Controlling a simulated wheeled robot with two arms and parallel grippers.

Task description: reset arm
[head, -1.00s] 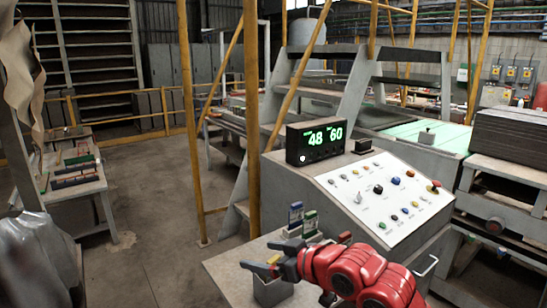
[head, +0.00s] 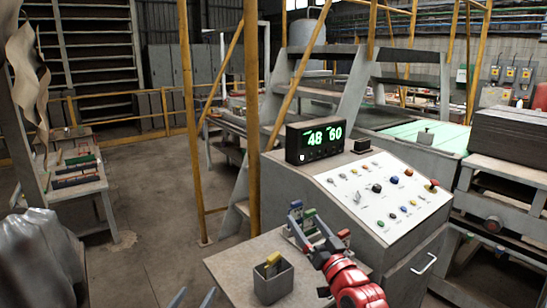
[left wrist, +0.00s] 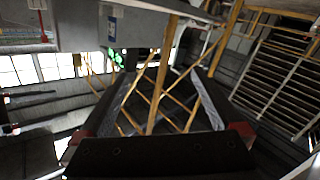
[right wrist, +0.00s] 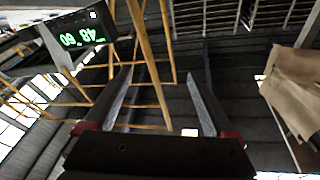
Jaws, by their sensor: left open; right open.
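My right gripper (head: 312,232) is in the head view, over the small table beside the control desk, at the end of the red arm. Its jaws are open, and the right wrist view shows nothing between the fingers (right wrist: 160,95). My left gripper (head: 193,298) shows only as two parted fingertips at the bottom edge of the head view. The left wrist view shows its fingers (left wrist: 165,100) spread and empty.
A grey box (head: 272,285) on the small table (head: 228,264) holds a yellow item (head: 273,260). A blue-topped item (head: 296,207) and a green item (head: 310,220) are close to my right gripper. The control desk (head: 365,200) with its display (head: 316,142) stands behind.

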